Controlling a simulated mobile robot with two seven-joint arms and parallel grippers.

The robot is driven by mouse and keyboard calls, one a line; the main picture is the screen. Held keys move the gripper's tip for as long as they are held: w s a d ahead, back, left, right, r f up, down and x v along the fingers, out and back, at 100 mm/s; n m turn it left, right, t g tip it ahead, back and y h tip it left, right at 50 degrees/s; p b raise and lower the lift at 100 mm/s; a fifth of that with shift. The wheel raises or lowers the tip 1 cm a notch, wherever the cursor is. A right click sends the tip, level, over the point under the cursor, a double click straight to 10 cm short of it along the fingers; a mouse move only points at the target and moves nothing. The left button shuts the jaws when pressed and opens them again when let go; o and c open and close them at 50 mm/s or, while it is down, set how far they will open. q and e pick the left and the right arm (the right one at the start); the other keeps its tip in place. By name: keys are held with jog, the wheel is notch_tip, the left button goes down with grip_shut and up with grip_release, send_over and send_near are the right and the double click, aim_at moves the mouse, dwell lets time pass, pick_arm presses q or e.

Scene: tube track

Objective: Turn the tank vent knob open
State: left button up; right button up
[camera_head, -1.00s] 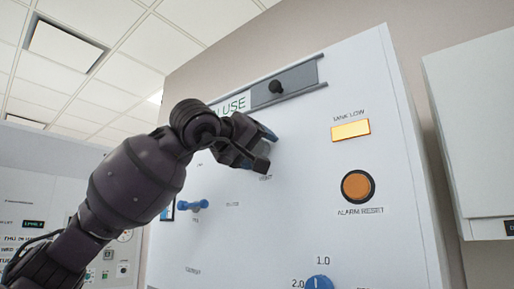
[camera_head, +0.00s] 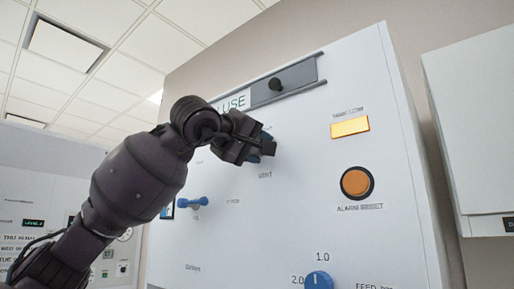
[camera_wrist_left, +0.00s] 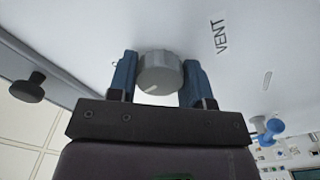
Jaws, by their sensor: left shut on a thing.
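The vent knob (camera_wrist_left: 158,73) is a round grey knob on the white panel, with a light pointer line on its face. The "VENT" label is beside it in the left wrist view and below my gripper in the head view. My left gripper (camera_wrist_left: 161,82) has its two blue fingers on either side of the knob, shut on it. In the head view my left gripper (camera_head: 262,146) is against the upper panel and hides the knob. My right gripper is in neither view.
A blue valve handle (camera_head: 193,203) sticks out lower left. A lit yellow lamp (camera_head: 350,127), an orange button (camera_head: 356,183) and a blue dial (camera_head: 319,281) are to the right. A white cabinet (camera_head: 475,130) hangs at far right.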

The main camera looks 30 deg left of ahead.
pick_arm(q)
jog(key=n+b, duration=0.1)
jog(key=n, duration=0.4)
jog(key=shift+n, duration=0.3)
jog(key=n+b, duration=0.1)
jog(key=n, duration=0.4)
jog(key=n+b, duration=0.1)
jog(key=n, duration=0.2)
jog(key=shift+n, duration=0.9)
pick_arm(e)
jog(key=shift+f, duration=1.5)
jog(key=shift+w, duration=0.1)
pick_arm(q)
jog(key=o, duration=0.9)
jog(key=s, duration=0.3)
jog(key=s+b, duration=0.1)
jog(key=s, duration=0.3)
jog(key=s+b, duration=0.1)
jog(key=s, duration=0.2)
jog(key=shift+s+a, duration=0.4)
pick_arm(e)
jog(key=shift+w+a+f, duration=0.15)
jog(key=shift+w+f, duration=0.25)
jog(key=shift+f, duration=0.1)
